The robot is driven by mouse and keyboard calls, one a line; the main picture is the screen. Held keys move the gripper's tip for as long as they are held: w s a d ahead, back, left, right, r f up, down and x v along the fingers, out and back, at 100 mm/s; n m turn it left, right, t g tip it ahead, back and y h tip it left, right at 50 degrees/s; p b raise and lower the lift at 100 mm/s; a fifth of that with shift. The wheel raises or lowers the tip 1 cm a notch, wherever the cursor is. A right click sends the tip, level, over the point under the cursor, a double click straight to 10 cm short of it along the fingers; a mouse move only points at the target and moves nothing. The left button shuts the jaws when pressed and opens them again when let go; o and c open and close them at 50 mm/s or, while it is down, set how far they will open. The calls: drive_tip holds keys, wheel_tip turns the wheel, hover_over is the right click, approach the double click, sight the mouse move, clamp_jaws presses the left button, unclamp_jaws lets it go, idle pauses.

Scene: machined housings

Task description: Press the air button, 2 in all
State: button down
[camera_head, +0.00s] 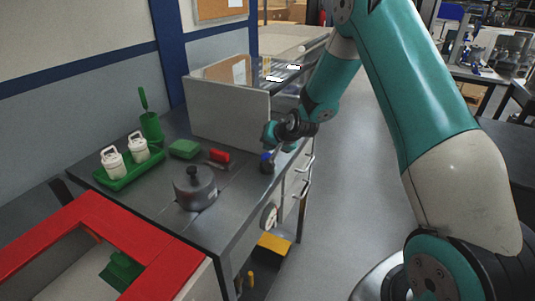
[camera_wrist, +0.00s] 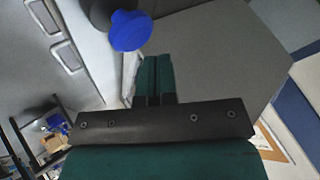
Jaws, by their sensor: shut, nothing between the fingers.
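A blue round button cap (camera_head: 266,155) on a dark base stands at the right edge of the grey bench, and I take it for the air button. In the wrist view the blue cap (camera_wrist: 131,30) shows at the top, beyond and slightly left of my fingertips. My gripper (camera_wrist: 153,60) has its two green fingers shut together with nothing between them. The fingertips look apart from the cap. In the head view my wrist is over the bench's right edge, close to the button; the fingers are hard to make out there.
A grey upright panel (camera_head: 228,114) stands behind the button. A grey lidded round housing (camera_head: 195,188), a red object (camera_head: 219,156), a green block (camera_head: 185,149) and a green tray (camera_head: 130,176) with white containers are on the bench (camera_head: 236,197). Open floor lies right.

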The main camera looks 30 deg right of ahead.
sight(269, 155)
drive_tip(key=shift+r+p, duration=1.6)
drive_tip(key=shift+r, duration=0.85)
drive_tip(key=shift+a+r, duration=0.1)
